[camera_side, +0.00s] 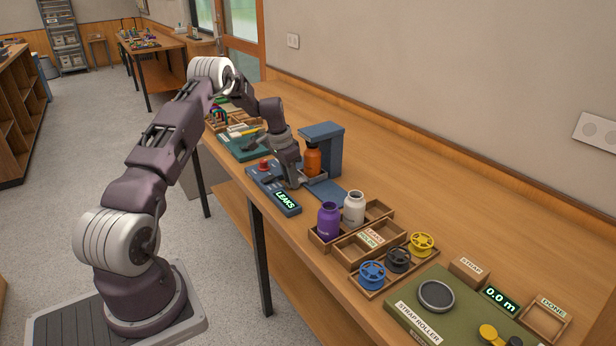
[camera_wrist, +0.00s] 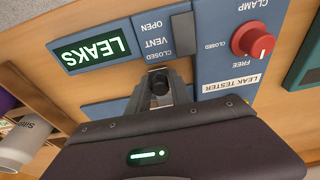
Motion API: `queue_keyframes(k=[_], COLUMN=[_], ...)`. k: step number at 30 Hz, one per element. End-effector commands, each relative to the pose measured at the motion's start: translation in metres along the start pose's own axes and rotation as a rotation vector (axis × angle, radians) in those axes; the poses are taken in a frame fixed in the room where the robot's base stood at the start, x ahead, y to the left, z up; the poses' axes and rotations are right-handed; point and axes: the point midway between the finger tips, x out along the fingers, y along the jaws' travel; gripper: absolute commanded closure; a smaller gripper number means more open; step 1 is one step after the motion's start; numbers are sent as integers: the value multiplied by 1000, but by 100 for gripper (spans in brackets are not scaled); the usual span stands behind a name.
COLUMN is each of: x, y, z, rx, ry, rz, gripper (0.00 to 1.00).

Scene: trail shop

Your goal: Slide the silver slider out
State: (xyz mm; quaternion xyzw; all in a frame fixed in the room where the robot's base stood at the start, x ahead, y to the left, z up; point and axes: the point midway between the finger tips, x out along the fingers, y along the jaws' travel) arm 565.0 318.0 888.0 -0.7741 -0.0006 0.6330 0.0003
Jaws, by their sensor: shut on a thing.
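The leak tester's blue panel (camera_wrist: 222,60) has a vent control marked open and closed, and a grey strip (camera_wrist: 182,42) runs beside these marks. My gripper (camera_wrist: 160,80) is at the closed end of this strip, low over the panel. It is shut on what looks like the silver slider, mostly hidden by the fingers. A black rounded part shows between the fingers. In the side view my gripper (camera_side: 292,182) is down at the panel, beside an orange bottle (camera_side: 313,160) in the blue stand (camera_side: 327,140).
A red clamp knob (camera_wrist: 252,41) sits on the panel near the gripper. A lit display (camera_wrist: 90,51) reads LEAKS. A wooden tray (camera_side: 325,240) with a purple bottle (camera_side: 328,220) and a white bottle (camera_side: 354,208) stands to the right.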

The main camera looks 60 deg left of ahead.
Motion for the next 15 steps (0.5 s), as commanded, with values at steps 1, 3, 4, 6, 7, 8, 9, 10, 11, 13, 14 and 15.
queue_keyframes(k=[1,3,4,6,7,8,9,10,11,13,14,15], x=[0,0,0,0,0,0,0,0,0,0,0,0], y=[4,8,10,14,16,18,20,22,24,29,31,33], z=[0,0,0,0,0,0,-1,0,0,0,0,-1], rx=[1,1,1,1,1,1,1,1,1,1,2,2], ry=[0,-1,-1,-1,-1,0,0,0,-1,0,0,0], rz=[2,2,2,2,2,2,2,2,3,3,3,3], gripper=[100,100,100,100,100,100,100,100,100,100,100,100])
